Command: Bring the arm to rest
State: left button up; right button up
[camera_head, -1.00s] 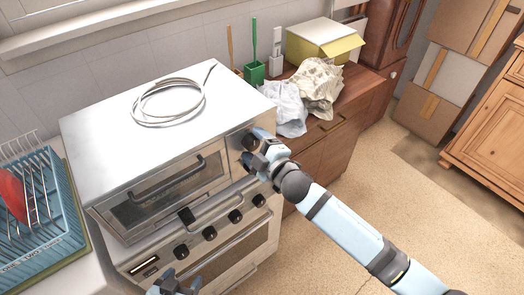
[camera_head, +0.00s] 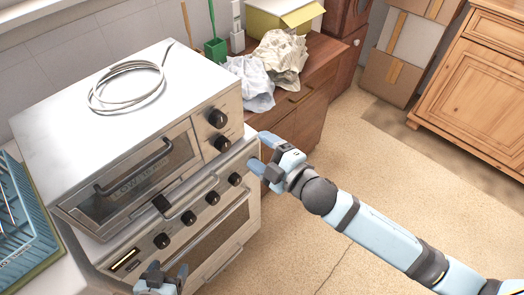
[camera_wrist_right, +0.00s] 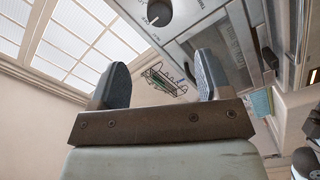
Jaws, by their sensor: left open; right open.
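My right gripper (camera_head: 262,152) is in front of the oven's right front edge in the head view, its arm coming in from the lower right. In the right wrist view the two fingers of the right gripper (camera_wrist_right: 160,85) stand wide apart with nothing between them. My left gripper (camera_head: 162,275) shows at the bottom edge of the head view, low in front of the oven; it is open and I see nothing in it. The rest of the left arm is out of frame.
A toaster oven (camera_head: 150,165) with a coiled cable (camera_head: 127,88) on top stands on a larger stove (camera_head: 215,225). A blue dish rack (camera_head: 25,225) is at left. A wooden dresser (camera_head: 310,105) with crumpled bags (camera_head: 280,58) stands behind. The floor (camera_head: 300,240) at right is open.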

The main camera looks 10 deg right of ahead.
jog(key=shift+f, duration=0.1)
dwell(0.3)
jog(key=s+d+f+m+g+h+p, duration=0.1)
jog(key=s+d+f+m+h+p, duration=0.1)
jog(key=s+d+f+m, duration=0.4)
jog(key=s+d+f+m+g+h+p, duration=0.2)
jog(key=s+d+f+m+h, duration=0.3)
jog(key=s+f+m, duration=0.5)
jog(key=shift+s+d+f+g+p, duration=0.3)
jog(key=shift+d+p, duration=0.1)
jog(key=shift+p, duration=0.35)
